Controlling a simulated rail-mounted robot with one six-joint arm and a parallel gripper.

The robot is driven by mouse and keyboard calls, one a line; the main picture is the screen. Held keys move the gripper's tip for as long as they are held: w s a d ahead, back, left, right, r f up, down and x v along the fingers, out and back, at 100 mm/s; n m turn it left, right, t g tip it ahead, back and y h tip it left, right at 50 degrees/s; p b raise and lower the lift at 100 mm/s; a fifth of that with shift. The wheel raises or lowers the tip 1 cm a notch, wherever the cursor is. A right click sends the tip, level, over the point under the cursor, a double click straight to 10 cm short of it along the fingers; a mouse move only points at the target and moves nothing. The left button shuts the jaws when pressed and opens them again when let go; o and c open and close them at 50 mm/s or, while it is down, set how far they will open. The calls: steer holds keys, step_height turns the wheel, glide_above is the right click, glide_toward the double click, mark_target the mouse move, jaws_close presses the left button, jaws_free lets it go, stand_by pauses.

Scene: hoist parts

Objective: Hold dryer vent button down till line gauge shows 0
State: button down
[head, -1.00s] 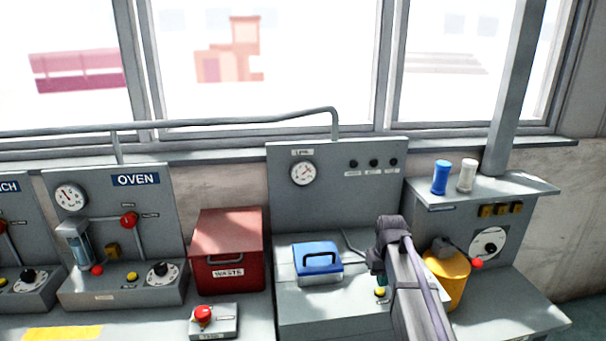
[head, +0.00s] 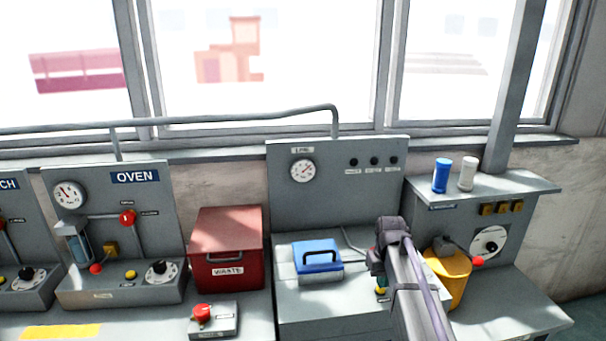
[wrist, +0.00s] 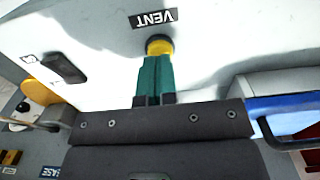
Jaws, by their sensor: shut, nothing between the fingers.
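The yellow vent button (wrist: 159,45) is beside the VENT label (wrist: 153,18) in the wrist view. It also shows in the head view (head: 381,291), partly hidden by my gripper. My gripper's teal fingers (wrist: 157,60) are shut and empty, with their tips at the button's near edge, overlapping it in the picture. I cannot tell whether the button is pressed down. The line gauge (head: 302,170) is a round white dial on the upright grey panel (head: 330,215). Its needle appears to point to the upper right; the numbers are too small to read.
A red waste bin (head: 228,245) is farther left, with a red-knobbed box (head: 213,318) in front. A yellow container (head: 452,277) is close on my arm's right. Blue and white cylinders stand on the right shelf.

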steer(key=shift+f+b, duration=0.75)
steer(key=shift+f, duration=0.15)
stand_by(2.1)
step_height(320, 180, up, 7)
steer(key=p, duration=0.7)
steer(key=shift+r, duration=0.15)
steer(key=s+d+r+p, duration=0.2)
steer(key=s+p, duration=0.1)
steer(key=s, duration=0.6)
steer(key=shift+s+r, duration=0.4)
